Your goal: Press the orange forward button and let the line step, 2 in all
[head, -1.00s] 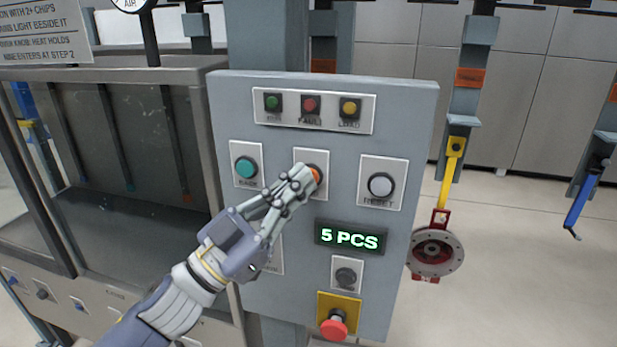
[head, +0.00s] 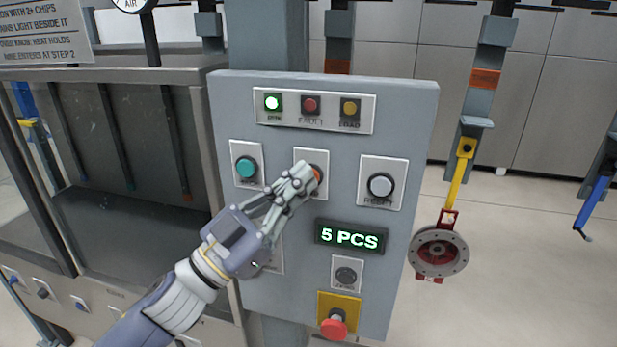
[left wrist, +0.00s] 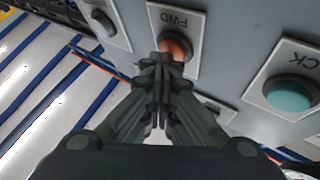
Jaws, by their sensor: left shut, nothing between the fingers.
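The orange forward button (head: 316,174) sits in the upper middle of the grey control panel (head: 225,110). In the left wrist view the orange button (left wrist: 176,47) shows under the FWD label. My left gripper (head: 303,178) is shut and empty, its fingertips at the button and covering part of it. I cannot tell how far the button is pushed in. The green lamp (head: 272,103) at the panel's top left is lit. The display (head: 351,236) reads 5 PCS. My right gripper is not in view.
A red stop knob (head: 333,326) is at the bottom.

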